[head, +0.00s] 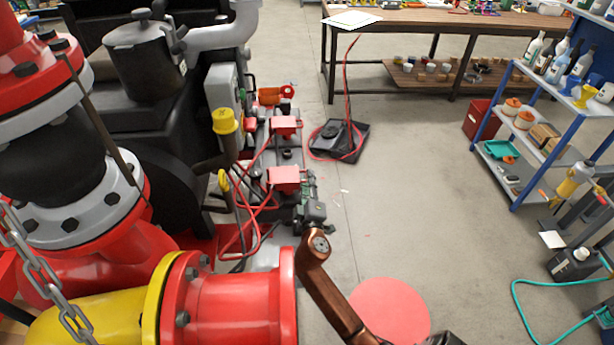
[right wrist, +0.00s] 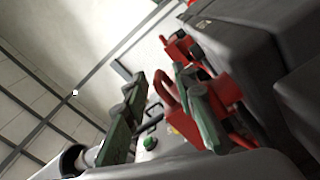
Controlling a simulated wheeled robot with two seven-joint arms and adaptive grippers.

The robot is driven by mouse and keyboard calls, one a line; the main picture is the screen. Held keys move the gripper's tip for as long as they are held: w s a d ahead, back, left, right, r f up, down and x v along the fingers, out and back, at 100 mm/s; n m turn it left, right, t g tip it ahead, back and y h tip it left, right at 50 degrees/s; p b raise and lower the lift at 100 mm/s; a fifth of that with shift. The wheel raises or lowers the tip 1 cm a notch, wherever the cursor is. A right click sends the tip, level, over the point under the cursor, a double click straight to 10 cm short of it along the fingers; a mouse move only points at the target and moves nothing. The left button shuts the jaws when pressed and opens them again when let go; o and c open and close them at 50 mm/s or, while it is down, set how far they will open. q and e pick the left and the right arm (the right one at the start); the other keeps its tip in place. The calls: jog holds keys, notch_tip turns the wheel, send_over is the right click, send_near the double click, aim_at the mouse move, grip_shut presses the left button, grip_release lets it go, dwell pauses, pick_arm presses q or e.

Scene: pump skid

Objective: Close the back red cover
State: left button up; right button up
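Two red covers sit one behind the other on the dark unit beside the pump in the head view. The back red cover (head: 286,122) is the farther one; the front red cover (head: 284,175) is nearer me. I cannot tell clearly how far either stands open. My right gripper (head: 312,208) is just in front of and right of the front cover, apart from the back one. In the right wrist view its green fingers (right wrist: 160,85) are spread with a gap. Red parts (right wrist: 225,92) show behind them, and a smaller red part (right wrist: 180,45) lies farther off. My left gripper is not in view.
Red cables (head: 262,210) loop beside the covers. A yellow-capped part (head: 226,121) stands at their left. Large red pipe flanges (head: 225,305) fill the near left. A black floor stand (head: 340,142) is behind right. The floor to the right is open.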

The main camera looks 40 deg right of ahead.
jog(key=v, duration=0.9)
jog(key=shift+s+a, duration=0.1)
jog(key=shift+s, duration=0.05)
